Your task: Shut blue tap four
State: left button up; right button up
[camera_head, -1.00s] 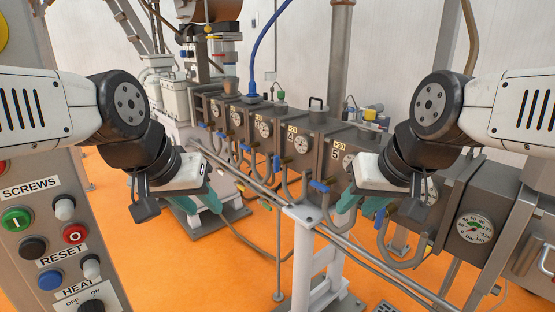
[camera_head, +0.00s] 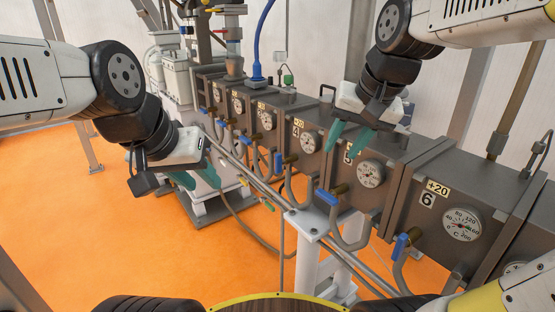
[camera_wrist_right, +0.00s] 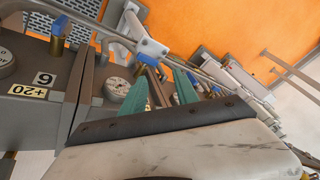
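Blue tap four (camera_head: 277,163) sits on a brass stem at the lower left of the block marked 4 (camera_head: 296,132). Its handle looks roughly upright, but it is small in view. My right gripper (camera_head: 347,140) is open and empty, fingers pointing down, in front of the blocks marked 4 and 5, right of and higher than tap four. Its teal fingers (camera_wrist_right: 160,88) stand apart in the right wrist view, where I cannot clearly pick out tap four. My left gripper (camera_head: 197,176) is open and empty, left of tap four and apart from it.
Blue tap five (camera_head: 326,196) and blue tap six (camera_head: 400,246) stand nearer, on the right. More blue taps (camera_head: 245,140) line the machine farther back. A pipe rail and a white post (camera_head: 312,224) stand in front. The orange floor (camera_head: 120,220) is clear at left.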

jog(key=w+a+m+g, duration=0.1)
jog(key=w+a+m, duration=0.1)
jog(key=w, duration=0.6)
jog(key=m+g+h, duration=0.2)
jog(key=m+g, duration=0.2)
jog(key=m, duration=0.3)
send_over(278, 173)
jog(key=f, duration=1.3)
jog(key=shift+w+f, duration=0.2)
jog(key=shift+w, duration=0.2)
jog(key=shift+w+f, duration=0.1)
jog(key=shift+f, duration=0.2)
notch_tip(278, 173, down, 8)
jog(key=shift+r, duration=0.25)
grip_shut()
